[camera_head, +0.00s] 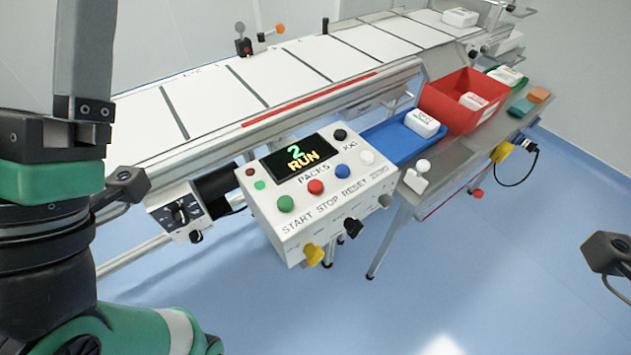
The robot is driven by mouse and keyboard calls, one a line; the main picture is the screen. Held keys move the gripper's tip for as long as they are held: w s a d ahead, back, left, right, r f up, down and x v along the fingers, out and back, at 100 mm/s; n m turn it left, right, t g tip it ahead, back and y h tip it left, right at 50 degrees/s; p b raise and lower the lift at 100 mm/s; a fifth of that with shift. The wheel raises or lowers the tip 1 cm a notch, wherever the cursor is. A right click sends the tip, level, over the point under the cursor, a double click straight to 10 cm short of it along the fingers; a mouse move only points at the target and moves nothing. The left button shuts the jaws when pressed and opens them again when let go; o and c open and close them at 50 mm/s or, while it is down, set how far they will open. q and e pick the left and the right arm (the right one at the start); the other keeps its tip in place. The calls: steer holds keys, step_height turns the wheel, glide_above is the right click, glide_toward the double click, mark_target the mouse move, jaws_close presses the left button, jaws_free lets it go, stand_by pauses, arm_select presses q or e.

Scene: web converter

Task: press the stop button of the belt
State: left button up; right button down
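The control box (326,213) stands in front of the belt (240,88). Its red stop button (316,187) sits above the STOP label, between the green start button (286,203) and the blue reset button (343,171). The display (300,158) reads "2 RUN". My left arm fills the left side. A dark part (607,253) of my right arm or gripper shows at the right edge, far from the box, fingers not visible.
White (367,157) and black (340,134) buttons are also on the box. Yellow (313,253), black and grey knobs stick out of its front. A blue tray (400,142) and a red bin (455,97), each with white packs, stand at right. Blue floor in front is clear.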

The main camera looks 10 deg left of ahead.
arm_select(q)
jaws_close()
stand_by(1.5)
